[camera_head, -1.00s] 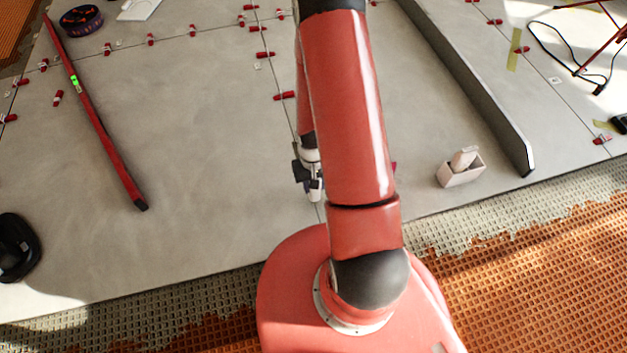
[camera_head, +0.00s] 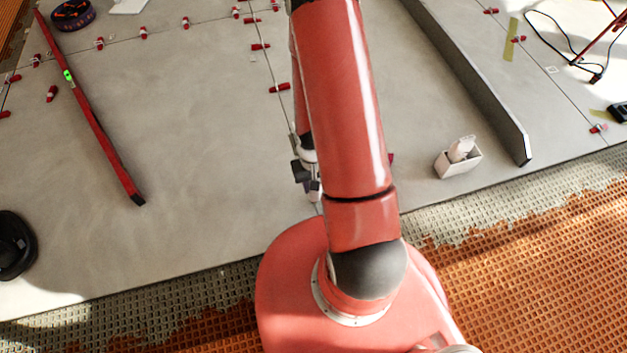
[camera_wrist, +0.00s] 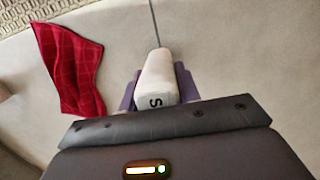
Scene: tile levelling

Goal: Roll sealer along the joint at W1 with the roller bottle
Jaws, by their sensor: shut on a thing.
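The roller bottle (camera_wrist: 155,78), white with a dark "S" on it, is between the purple fingers of my gripper (camera_wrist: 157,90) in the wrist view. My gripper is shut on it. The bottle's narrow end lies at the thin dark joint (camera_wrist: 154,22), which runs away from it in line. In the head view my gripper (camera_head: 312,188) is low over the floor beside my red arm, near the tile edge. The joint (camera_head: 272,75) runs up from there between large grey tiles. My arm hides part of this area. I see no W1 label, and contact with the joint is unclear.
A red checked cloth (camera_wrist: 72,68) lies left of the joint in the wrist view. A white holder (camera_head: 458,163) with a pale bottle stands at right. A long grey bar (camera_head: 475,85) and a red level (camera_head: 105,150) lie on the tiles. Red clips (camera_head: 279,87) sit along joints.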

